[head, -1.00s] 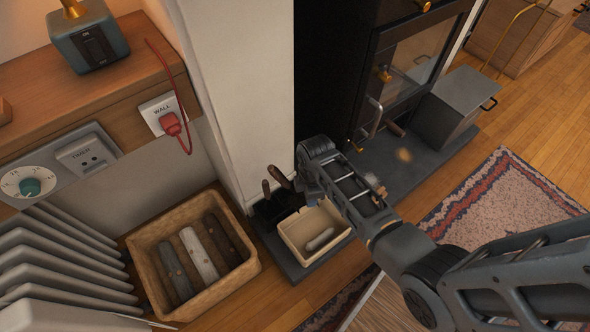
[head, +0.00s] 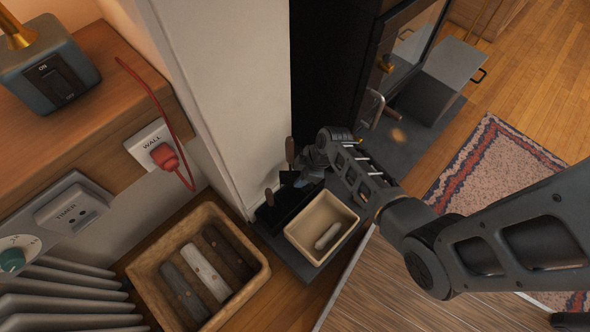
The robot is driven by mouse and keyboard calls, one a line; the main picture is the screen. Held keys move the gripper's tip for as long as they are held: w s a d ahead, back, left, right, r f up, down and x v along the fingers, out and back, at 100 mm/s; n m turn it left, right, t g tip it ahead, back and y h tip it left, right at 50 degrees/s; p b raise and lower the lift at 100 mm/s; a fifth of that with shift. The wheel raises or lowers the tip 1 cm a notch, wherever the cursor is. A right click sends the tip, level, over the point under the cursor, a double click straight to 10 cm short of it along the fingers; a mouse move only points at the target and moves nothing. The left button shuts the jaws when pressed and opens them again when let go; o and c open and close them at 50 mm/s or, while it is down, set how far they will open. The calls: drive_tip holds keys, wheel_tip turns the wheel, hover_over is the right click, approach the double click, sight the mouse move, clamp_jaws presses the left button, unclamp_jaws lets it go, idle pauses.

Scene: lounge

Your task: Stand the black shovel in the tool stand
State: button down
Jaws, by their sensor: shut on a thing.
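The black tool stand (head: 262,217) is on the dark hearth slab beside the white wall corner. My gripper (head: 303,177) is at the stand's back right, its fingers small and partly hidden by my wrist. It is shut on the black shovel (head: 289,151), whose brown handle sticks up nearly upright just left of the gripper. The shovel's lower part is dark against the stand, so I cannot tell whether it is seated or held above it. A second tool with a brown handle (head: 269,197) stands at the stand's left side.
A cream bin (head: 290,236) holding a pale grey piece is right in front of the stand. A wooden crate (head: 142,270) with several logs is at the left. The black stove (head: 335,75) rises behind my gripper. A grey metal box (head: 440,85) sits on the hearth's right.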

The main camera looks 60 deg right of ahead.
drive_tip(key=shift+w+f, duration=0.1)
drive_tip(key=shift+f+b, duration=1.1)
drive_tip(key=shift+f, duration=0.05)
wheel_tip(320, 180, down, 11)
drive_tip(key=b, duration=1)
drive_tip(key=shift+f, duration=0.1)
drive_tip(key=c, duration=1.1)
unclamp_jaws()
drive_tip(key=shift+o, duration=0.9)
drive_tip(key=shift+s, duration=0.2)
drive_tip(key=shift+o, duration=0.4)
drive_tip(key=shift+r, duration=0.3)
drive_tip(key=shift+o, duration=0.3)
drive_tip(key=p+v, duration=0.3)
drive_tip(key=v, duration=0.4)
drive_tip(key=shift+d+r, duration=0.15)
drive_tip(key=shift+r, duration=0.05)
